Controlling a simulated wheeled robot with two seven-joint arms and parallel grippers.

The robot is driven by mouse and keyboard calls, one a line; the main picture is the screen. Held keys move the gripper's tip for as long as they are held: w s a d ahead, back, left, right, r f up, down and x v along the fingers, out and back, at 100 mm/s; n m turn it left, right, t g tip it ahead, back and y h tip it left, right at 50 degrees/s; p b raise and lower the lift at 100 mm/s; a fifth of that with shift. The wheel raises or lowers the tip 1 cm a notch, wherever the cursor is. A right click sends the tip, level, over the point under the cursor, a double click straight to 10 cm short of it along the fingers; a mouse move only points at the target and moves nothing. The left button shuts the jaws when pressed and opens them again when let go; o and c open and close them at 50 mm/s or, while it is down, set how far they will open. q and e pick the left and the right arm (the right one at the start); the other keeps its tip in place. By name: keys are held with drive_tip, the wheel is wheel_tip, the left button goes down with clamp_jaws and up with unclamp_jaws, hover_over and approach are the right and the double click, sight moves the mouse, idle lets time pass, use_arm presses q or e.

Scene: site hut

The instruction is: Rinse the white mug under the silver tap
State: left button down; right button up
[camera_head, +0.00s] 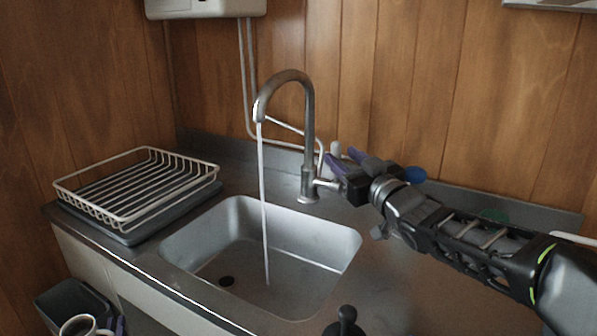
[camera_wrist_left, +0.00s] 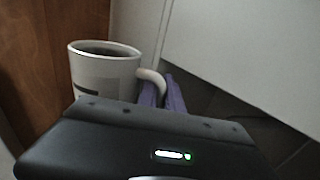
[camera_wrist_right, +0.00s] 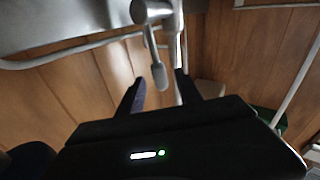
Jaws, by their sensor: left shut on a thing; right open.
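The silver tap (camera_head: 308,130) stands behind the sink (camera_head: 345,245), and a thin stream of water (camera_head: 264,200) runs from its spout into the basin. My right gripper (camera_head: 346,160) is open beside the tap's lever. In the right wrist view the lever (camera_wrist_right: 158,72) shows between its spread purple fingers (camera_wrist_right: 165,92); I cannot tell whether they touch it. The white mug (camera_wrist_left: 103,72) is upright, and my left gripper (camera_wrist_left: 163,92) is shut on its handle. In the head view the mug (camera_head: 78,325) and a left fingertip (camera_head: 120,326) show at the lower left, below the counter, away from the water.
A white wire dish rack (camera_head: 150,205) on a grey tray stands left of the sink. A dark bin-like box (camera_head: 68,297) is at the lower left, beside the cabinet front. A black-knobbed thing (camera_head: 345,318) is at the bottom edge. A blue thing (camera_head: 413,174) is behind my right wrist.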

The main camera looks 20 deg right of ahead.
drive_tip(key=s, duration=0.8)
drive_tip(key=shift+s+d+f+p, duration=0.15)
drive_tip(key=shift+d+f+p, duration=0.15)
drive_tip(key=shift+d, duration=0.1)
